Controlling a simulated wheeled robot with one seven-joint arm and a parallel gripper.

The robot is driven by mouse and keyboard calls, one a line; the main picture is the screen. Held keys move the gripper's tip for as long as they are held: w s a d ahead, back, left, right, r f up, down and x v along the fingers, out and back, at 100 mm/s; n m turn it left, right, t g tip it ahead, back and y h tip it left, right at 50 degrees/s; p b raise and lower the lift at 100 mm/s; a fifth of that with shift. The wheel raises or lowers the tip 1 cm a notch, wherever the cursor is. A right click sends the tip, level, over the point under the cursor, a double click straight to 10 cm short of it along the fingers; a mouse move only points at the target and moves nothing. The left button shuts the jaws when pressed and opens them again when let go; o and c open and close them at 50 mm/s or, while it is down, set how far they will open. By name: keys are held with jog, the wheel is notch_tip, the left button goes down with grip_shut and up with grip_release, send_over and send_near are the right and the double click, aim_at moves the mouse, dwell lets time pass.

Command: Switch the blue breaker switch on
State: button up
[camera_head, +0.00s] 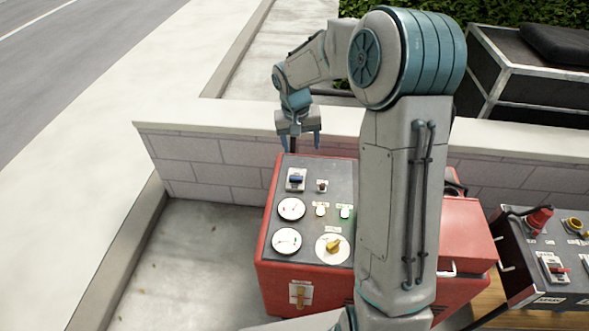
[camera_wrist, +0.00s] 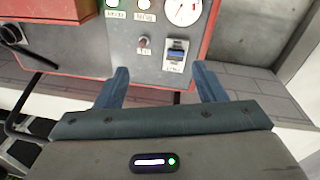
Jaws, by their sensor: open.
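The blue breaker switch (camera_head: 296,180) sits on a light plate at the far left corner of the dark panel on top of the red generator box (camera_head: 262,262). In the wrist view the blue switch (camera_wrist: 176,55) shows beyond and between the fingers, a little right of centre. My gripper (camera_head: 298,143) is open and empty, beyond the panel's far edge and apart from the switch. In the wrist view its two fingers (camera_wrist: 162,84) are spread wide. I cannot tell the switch's position clearly.
A small toggle (camera_head: 322,186) is right beside the breaker. Two round gauges (camera_head: 291,209), push buttons and a yellow knob (camera_head: 333,246) fill the panel. A low block wall (camera_head: 220,160) runs behind the box. Another control box (camera_head: 545,262) stands at the right.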

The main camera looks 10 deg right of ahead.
jog(key=m+y+p, duration=0.1)
jog(key=m+p, duration=0.1)
jog(key=p, duration=0.1)
send_near(296, 179)
jog(key=shift+g, duration=0.3)
jog(key=f+p, duration=0.1)
jog(key=f, duration=0.1)
jog(key=w+f+p, duration=0.1)
jog(key=f, duration=0.2)
jog(key=f+p, duration=0.1)
jog(key=f, duration=0.2)
jog(key=shift+w+d+f, duration=0.15)
jog(key=shift+f, duration=0.1)
